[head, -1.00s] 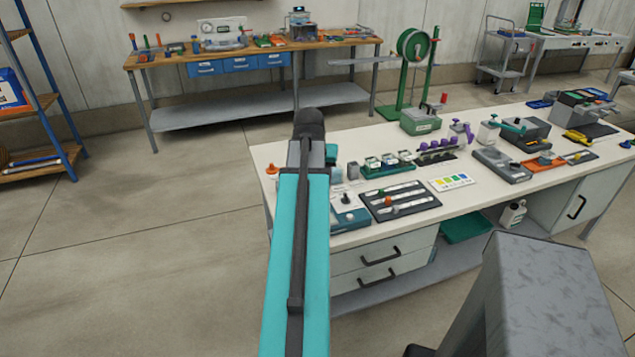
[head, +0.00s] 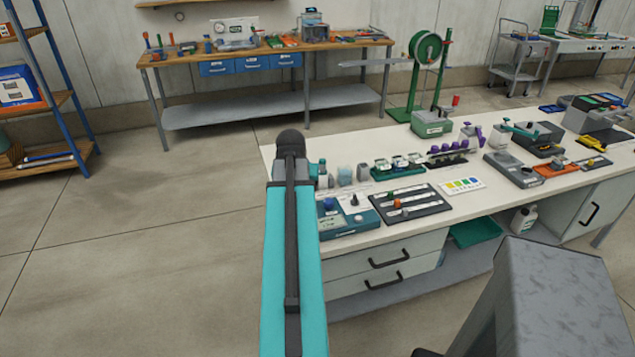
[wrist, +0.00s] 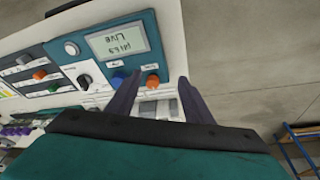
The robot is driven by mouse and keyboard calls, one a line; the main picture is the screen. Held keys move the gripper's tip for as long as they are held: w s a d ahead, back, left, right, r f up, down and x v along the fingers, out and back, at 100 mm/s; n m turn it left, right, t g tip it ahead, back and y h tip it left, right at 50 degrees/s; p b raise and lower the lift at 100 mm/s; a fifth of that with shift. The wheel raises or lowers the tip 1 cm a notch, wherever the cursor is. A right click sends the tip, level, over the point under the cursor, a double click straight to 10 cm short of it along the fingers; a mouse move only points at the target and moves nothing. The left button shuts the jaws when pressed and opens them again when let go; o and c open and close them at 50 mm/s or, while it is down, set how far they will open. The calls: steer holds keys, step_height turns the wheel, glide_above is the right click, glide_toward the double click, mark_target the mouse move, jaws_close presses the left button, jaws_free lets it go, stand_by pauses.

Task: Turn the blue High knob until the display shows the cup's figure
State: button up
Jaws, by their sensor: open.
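The teal control box (head: 345,219) stands at the bench's near left corner, partly behind my arm. In the wrist view the box (wrist: 140,60) appears upside down, its display (wrist: 118,41) reading "Live" above a pH figure too small to read surely. The blue knob (wrist: 117,78) sits beside an orange knob (wrist: 152,80) and a black knob (wrist: 84,80). My gripper (wrist: 159,77) is open; the orange knob appears between its fingers, and the blue knob lies just outside the left finger. The gripper is hidden in the head view. Small cups (head: 345,176) stand behind the box; their figures are unreadable.
A dark tray with sliders (head: 411,204) lies right of the box, with a colour card (head: 461,185) beyond. A green rack (head: 398,166) and purple-topped items (head: 447,153) stand behind. Open floor (head: 130,270) lies left of the bench (head: 480,210).

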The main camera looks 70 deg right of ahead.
steer(key=w+a+f+n+g+y, duration=0.1)
steer(key=w+a+f+n, duration=0.1)
steer(key=w+a+f, duration=0.5)
steer(key=w+a+f+n+y, duration=0.1)
steer(key=w+a+f+n, duration=0.2)
steer(key=a+f, duration=0.85)
steer(key=w+a+f+n+g+y, duration=0.1)
steer(key=w+a+f+n+y, duration=0.1)
steer(key=w+a+f, duration=0.65)
steer(key=s+a+f+n+g, duration=0.15)
steer(key=s+a+f, duration=0.25)
steer(key=a, duration=0.5)
steer(key=s+a+f+n+g, duration=0.15)
steer(key=s+a+f, duration=0.25)
steer(key=a, duration=0.4)
steer(key=s+a+f+n, duration=0.2)
steer(key=s+a+f, duration=0.25)
steer(key=a, duration=0.45)
steer(key=s+a+f+n+g, duration=0.1)
steer(key=s+a+f+n, duration=0.1)
steer(key=s+a+f, duration=0.2)
steer(key=s+a, duration=0.2)
steer(key=s, duration=0.2)
steer(key=shift+n+g+h, duration=0.3)
steer(key=shift+g, duration=0.1)
steer(key=shift+s+f, duration=0.1)
